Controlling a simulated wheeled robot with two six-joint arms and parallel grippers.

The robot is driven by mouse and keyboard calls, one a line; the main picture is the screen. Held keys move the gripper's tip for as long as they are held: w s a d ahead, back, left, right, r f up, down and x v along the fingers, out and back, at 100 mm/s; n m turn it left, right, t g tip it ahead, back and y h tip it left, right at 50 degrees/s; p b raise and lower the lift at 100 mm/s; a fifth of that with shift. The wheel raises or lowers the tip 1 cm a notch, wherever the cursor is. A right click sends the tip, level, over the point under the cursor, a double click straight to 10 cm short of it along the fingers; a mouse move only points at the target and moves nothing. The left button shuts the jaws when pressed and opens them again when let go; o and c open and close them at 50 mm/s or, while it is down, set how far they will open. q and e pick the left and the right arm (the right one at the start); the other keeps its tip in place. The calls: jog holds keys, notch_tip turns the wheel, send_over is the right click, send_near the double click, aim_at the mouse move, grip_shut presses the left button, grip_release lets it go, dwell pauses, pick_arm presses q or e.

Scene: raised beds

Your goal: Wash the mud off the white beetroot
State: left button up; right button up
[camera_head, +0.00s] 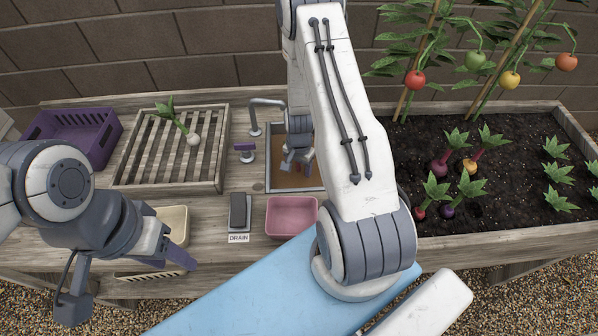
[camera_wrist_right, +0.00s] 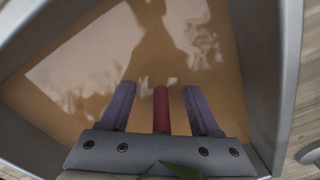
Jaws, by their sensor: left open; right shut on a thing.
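A green leaf shows at the palm. In the head view my right arm covers part of the basin (camera_head: 268,176). A white root with green leaves (camera_head: 193,139) lies on the slatted wooden rack (camera_head: 118,172), left of the sink. My left gripper (camera_head: 128,285) is open and empty at the front left.
A dark pedal labelled DRAIN (camera_head: 239,210) is in front. A planted soil bed (camera_head: 510,215) is right.

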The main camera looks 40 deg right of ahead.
jog(key=shift+s+d+b, duration=0.2)
jog(key=shift+s+d, duration=0.2)
jog(key=shift+d, duration=0.3)
jog(key=shift+s+d+b, duration=0.25)
jog(key=shift+s+d, duration=0.2)
jog(key=shift+d, duration=0.2)
jog(key=shift+s+d+b, duration=0.2)
jog(key=shift+s+d, duration=0.2)
jog(key=shift+d, duration=0.3)
jog(key=shift+s+d+b, duration=0.15)
jog(key=shift+s+d, duration=0.3)
jog(key=shift+d, duration=0.25)
jog(key=shift+s+d+b, duration=0.1)
jog(key=shift+s+d, duration=0.35)
jog(key=shift+d, duration=0.3)
jog(key=shift+s+d+b, duration=0.15)
jog(key=shift+s+d, duration=0.3)
jog(key=shift+d, duration=0.25)
jog(key=shift+a, duration=0.1)
